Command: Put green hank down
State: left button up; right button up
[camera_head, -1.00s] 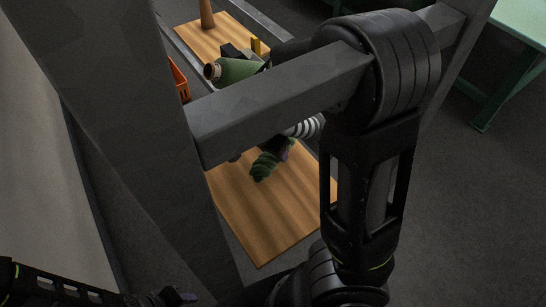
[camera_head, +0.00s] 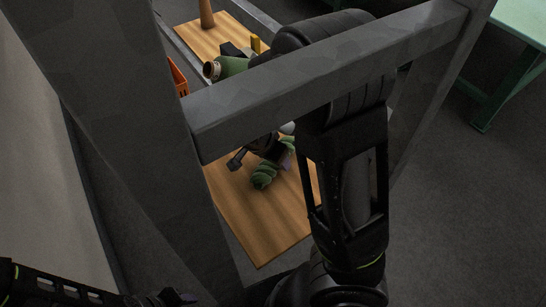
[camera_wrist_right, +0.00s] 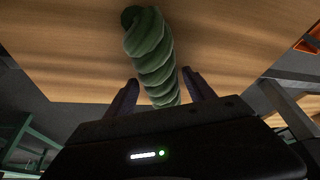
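The green hank (camera_head: 264,176), a twisted roll, is at the wooden board (camera_head: 250,217) behind the grey crossbar in the head view; whether its whole length touches the board is unclear. My right gripper (camera_head: 264,158) is at the hank's far end. In the right wrist view, the hank (camera_wrist_right: 150,50) runs between the two fingers of my right gripper (camera_wrist_right: 160,88), with a narrow gap on each side, so it looks open around the hank. My left gripper (camera_head: 178,298) is at the bottom left edge, away from the hank; its opening is not clear.
A grey crossbar (camera_head: 330,80) and a thick post (camera_head: 110,110) stand close around my right arm. A green table (camera_head: 515,20) is at right.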

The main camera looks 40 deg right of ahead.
jog(key=shift+o, duration=0.2)
jog(key=shift+r, duration=0.1)
jog(key=shift+r, duration=0.15)
jog(key=v, duration=0.2)
jog(key=p+v, duration=0.1)
jog(key=v, duration=0.2)
jog(key=shift+a, duration=0.4)
jog(key=s+a, duration=0.1)
jog(key=a, duration=0.2)
jog(key=s+a, duration=0.2)
jog(key=a, duration=0.2)
jog(key=s+a, duration=0.1)
jog(key=a, duration=0.2)
jog(key=shift+s+a+b, duration=0.2)
jog(key=shift+a+b, duration=0.05)
jog(key=shift+b, duration=0.15)
